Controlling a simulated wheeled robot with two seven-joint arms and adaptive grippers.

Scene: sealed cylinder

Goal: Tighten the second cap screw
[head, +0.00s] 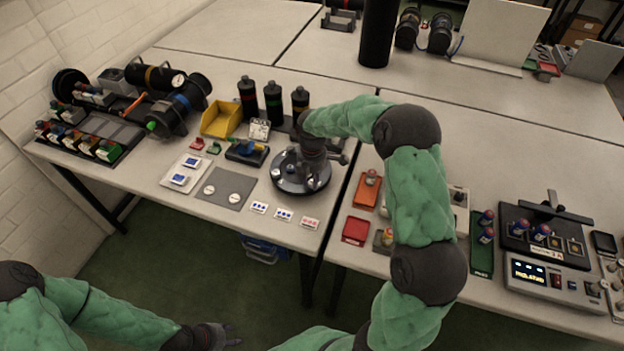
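A round dark cylinder fixture (290,186) stands on the left table near its right end. My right arm comes from the bottom, and its gripper (312,160) points down over the top of the fixture. The gripper covers the fixture's middle, so I cannot see its fingertips, any cap screw under it, or whether it is open or shut. No cap screw can be made out clearly. My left gripper (226,336) is low at the bottom, in front of the table and over the green floor. Its fingers are apart and empty.
Three dark bottles (273,102) stand behind the fixture, left of my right arm. A yellow bin (221,119) and a grey mat with two discs (226,188) lie to the left. Small cards (283,214) lie in front. An orange tray (367,191) is on the right table.

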